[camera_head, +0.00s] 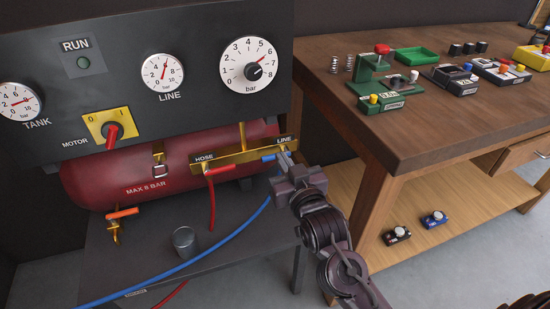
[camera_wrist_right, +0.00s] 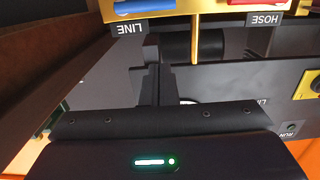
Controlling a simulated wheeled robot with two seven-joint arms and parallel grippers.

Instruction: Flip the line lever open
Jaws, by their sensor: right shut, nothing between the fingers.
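The line lever (camera_head: 269,157) is the short blue handle at the right end of the brass manifold (camera_head: 232,154), by the LINE label (camera_head: 284,140). It lies roughly level, along the manifold. In the right wrist view the blue lever (camera_wrist_right: 143,6) shows at the top edge, above an upside-down LINE label (camera_wrist_right: 131,29). My right gripper (camera_head: 285,157) is shut and empty, with its tips close to the lever's right end. Whether they touch it I cannot tell. The fingers also show in the right wrist view (camera_wrist_right: 152,44). My left gripper is out of view.
A red hose lever (camera_head: 221,170) sits left of the blue one. Behind is the red tank (camera_head: 120,185), below the dark gauge panel (camera_head: 130,40). A wooden workbench (camera_head: 400,140) stands close on the right.

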